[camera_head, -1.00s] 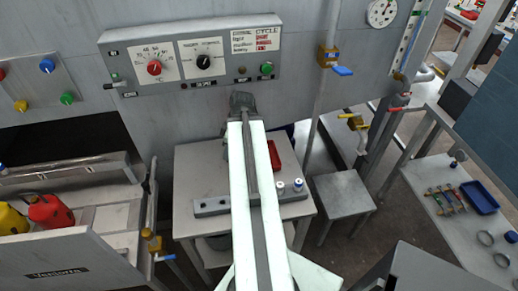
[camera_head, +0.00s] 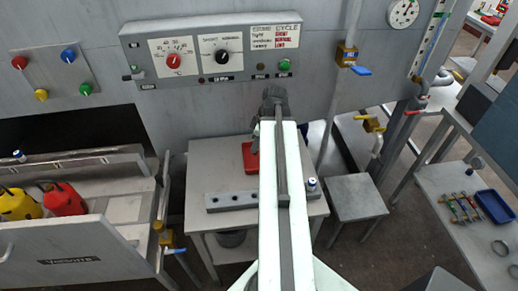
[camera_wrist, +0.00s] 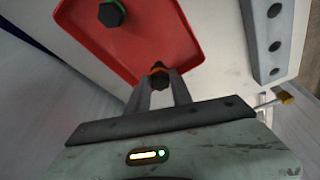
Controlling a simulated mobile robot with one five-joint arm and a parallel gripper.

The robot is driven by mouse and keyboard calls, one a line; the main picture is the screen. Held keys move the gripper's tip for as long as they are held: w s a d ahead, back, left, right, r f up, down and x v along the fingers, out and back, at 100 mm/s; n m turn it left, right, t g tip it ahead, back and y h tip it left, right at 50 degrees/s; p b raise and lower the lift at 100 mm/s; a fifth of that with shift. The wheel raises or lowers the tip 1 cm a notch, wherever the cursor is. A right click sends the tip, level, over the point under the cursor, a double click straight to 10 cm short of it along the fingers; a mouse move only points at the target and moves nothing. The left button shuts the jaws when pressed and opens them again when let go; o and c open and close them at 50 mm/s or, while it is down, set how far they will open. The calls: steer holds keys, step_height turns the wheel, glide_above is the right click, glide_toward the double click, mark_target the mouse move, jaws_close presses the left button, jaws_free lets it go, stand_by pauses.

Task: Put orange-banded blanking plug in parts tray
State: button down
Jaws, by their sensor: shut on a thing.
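The orange-banded blanking plug (camera_wrist: 159,77) is dark with an orange ring and sits between the fingertips of my gripper (camera_wrist: 162,86) in the wrist view. My gripper is shut on it. The red parts tray (camera_wrist: 178,30) lies behind the plug there, and the plug overlaps its near edge; I cannot tell the height between them. A dark plug with a green band (camera_wrist: 112,12) is in the tray. In the head view the tray (camera_head: 250,158) shows just left of my arm, on the small table. My gripper (camera_head: 275,100) appears above it, and the held plug is hidden.
A grey rack with holes (camera_head: 232,199) lies along the table's front, also seen in the wrist view (camera_wrist: 257,40). A blue-and-white piece (camera_head: 311,184) stands at its right end. The control panel (camera_head: 212,50) is close behind. An empty stool (camera_head: 354,195) stands to the right.

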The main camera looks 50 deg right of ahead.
step_height(320, 180, down, 4)
steer(key=b, duration=0.2)
steer(key=shift+s+d+r+b, duration=0.1)
steer(key=shift+r+b, duration=0.15)
steer(key=shift+b, duration=0.05)
steer(key=shift+r, duration=0.2)
steer(key=shift+f, duration=0.15)
steer(key=c, duration=1.1)
jaws_free()
steer(key=shift+c, duration=0.2)
steer(key=p+v, duration=1.2)
steer(key=shift+r, duration=0.25)
